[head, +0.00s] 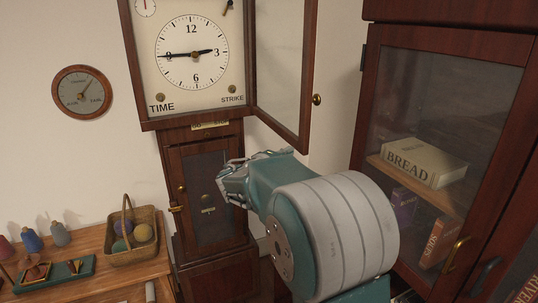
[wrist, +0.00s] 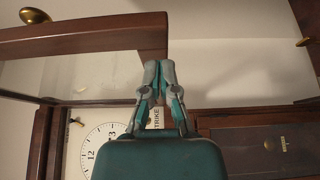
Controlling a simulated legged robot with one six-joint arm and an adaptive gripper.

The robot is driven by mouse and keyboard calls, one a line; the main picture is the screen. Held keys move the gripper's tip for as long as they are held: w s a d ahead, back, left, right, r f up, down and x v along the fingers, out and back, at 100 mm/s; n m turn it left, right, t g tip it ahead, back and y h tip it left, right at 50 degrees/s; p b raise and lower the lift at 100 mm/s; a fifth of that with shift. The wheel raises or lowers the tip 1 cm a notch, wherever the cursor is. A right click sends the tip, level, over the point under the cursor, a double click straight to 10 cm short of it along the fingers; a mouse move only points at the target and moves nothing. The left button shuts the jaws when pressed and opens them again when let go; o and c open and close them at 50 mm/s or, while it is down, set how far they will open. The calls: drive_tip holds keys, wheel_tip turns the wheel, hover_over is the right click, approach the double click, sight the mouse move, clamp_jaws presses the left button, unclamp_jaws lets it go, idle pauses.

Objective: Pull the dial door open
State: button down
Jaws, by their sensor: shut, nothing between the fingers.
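The dial door (head: 280,133) of the tall wooden clock stands swung open to the right of the dial (head: 192,52), its glass turned away from the face. Its brass knob (head: 316,99) is on the outer frame. In the wrist view the door's wooden frame (wrist: 90,40) crosses the upper left, with the knob (wrist: 35,16) at the top. My gripper (head: 232,182) is shut and empty, below the open door and in front of the clock's trunk. In the wrist view its fingertips (wrist: 159,68) lie by the end of the door frame; I cannot tell whether they touch.
The trunk's lower door (head: 208,195) is closed. A glazed cabinet (head: 440,110) with books stands at the right. A wooden table (head: 115,272) at the lower left carries a basket (head: 147,250) of yarn balls and small items. A round wall gauge (head: 82,92) hangs at the left.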

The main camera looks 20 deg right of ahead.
drive_tip(key=shift+a, duration=0.15)
drive_tip(key=v, duration=1.2)
drive_tip(key=s+d+f+m+g+y, duration=0.1)
drive_tip(key=s+f+m+g+y, duration=0.15)
drive_tip(key=s, duration=0.55)
drive_tip(key=s+d+f+m+g+y, duration=0.1)
drive_tip(key=s+f+g+y, duration=0.2)
drive_tip(key=s, duration=0.5)
drive_tip(key=s+a+f+m+t+y, duration=0.1)
drive_tip(key=s+a+f+t+y, duration=0.2)
drive_tip(key=s+a+y, duration=0.7)
drive_tip(key=shift+s+a+f+m+y, duration=0.25)
drive_tip(key=shift+s+m+y, duration=0.1)
drive_tip(key=shift+s, duration=0.25)
